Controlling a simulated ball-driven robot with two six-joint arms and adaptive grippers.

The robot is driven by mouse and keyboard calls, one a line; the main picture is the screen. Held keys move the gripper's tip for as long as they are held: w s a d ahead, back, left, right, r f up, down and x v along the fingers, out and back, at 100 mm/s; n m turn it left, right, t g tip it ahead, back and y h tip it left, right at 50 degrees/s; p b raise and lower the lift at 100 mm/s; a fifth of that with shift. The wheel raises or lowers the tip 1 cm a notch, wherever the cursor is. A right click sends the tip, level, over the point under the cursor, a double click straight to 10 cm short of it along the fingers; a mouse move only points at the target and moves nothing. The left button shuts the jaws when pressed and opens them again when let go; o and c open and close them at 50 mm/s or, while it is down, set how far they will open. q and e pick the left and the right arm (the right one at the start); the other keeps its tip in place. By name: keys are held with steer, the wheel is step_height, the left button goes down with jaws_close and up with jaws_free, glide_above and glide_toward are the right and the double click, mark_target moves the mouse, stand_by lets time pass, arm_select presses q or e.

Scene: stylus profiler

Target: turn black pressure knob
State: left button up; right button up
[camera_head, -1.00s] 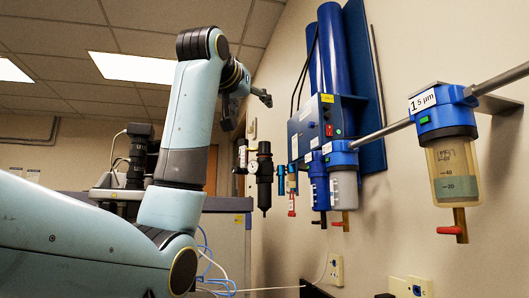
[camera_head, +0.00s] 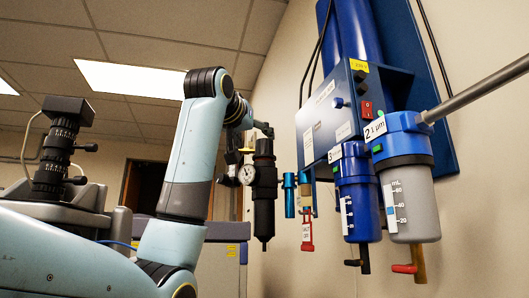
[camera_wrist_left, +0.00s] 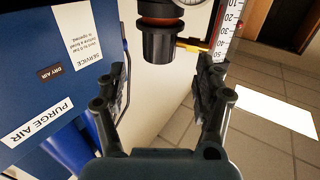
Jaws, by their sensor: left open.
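The black pressure knob (camera_wrist_left: 158,42), with an orange-red ring at its base, shows at the top of the left wrist view. In the head view the knob (camera_head: 264,147) tops the black regulator (camera_head: 264,190), beside a round white gauge (camera_head: 247,175). My left gripper (camera_head: 258,132) is close to the top of the regulator, and its arm partly hides the area. In the wrist view the open left gripper (camera_wrist_left: 162,85) has one finger on each side, with the knob ahead between them and no visible contact. My right gripper is out of view.
A blue panel box (camera_head: 338,110) and filter bowls (camera_head: 408,190) are on the wall to the right. A red-tagged valve (camera_head: 307,230) hangs beside the regulator. A microscope-like instrument (camera_head: 58,150) stands at left. The wrist view shows a label reading PURGE AIR (camera_wrist_left: 37,121).

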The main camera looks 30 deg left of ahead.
mark_target(262, 144)
arm_select(q)
steer(key=x, duration=0.1)
steer(key=p+x, duration=0.1)
steer(key=x, duration=0.2)
steer(key=shift+w+r+p, duration=0.25)
steer(key=shift+w+p, duration=0.1)
steer(key=shift+w, duration=0.05)
steer(key=p+x, duration=0.1)
steer(key=x, duration=0.3)
steer(key=shift+w+a+f, duration=0.1)
steer(key=shift+w+f, duration=0.05)
steer(key=shift+c, duration=1.7)
steer(key=c, duration=0.9)
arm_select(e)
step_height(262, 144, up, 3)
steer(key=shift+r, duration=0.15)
